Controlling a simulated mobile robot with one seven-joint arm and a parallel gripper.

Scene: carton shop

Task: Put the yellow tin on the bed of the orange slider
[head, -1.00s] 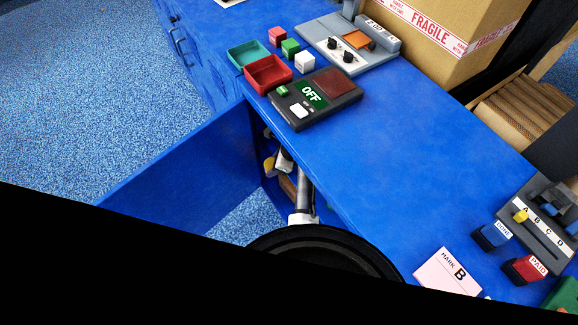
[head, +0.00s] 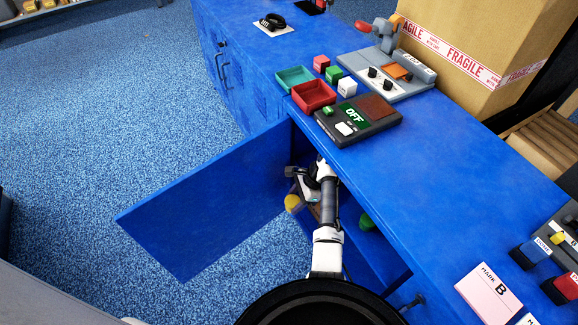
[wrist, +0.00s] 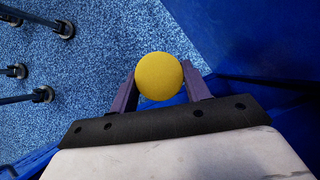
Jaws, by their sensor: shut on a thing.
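The yellow tin (wrist: 159,76) shows as a round yellow top between the two purple fingers of my gripper (wrist: 160,88) in the wrist view. My gripper is shut on it. In the head view the yellow tin (head: 292,203) and my gripper (head: 297,193) are low, by the open cupboard under the blue counter, partly hidden by my arm. A grey device (head: 385,85) on the counter carries an orange square piece (head: 398,71). I cannot tell if this is the orange slider.
The blue cupboard door (head: 205,210) stands open left of my arm. A green thing (head: 366,221) is inside the cupboard. A red tray (head: 313,96), a teal tray (head: 295,78) and a dark OFF panel (head: 360,122) stand near the counter edge. A carton (head: 480,45) stands behind.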

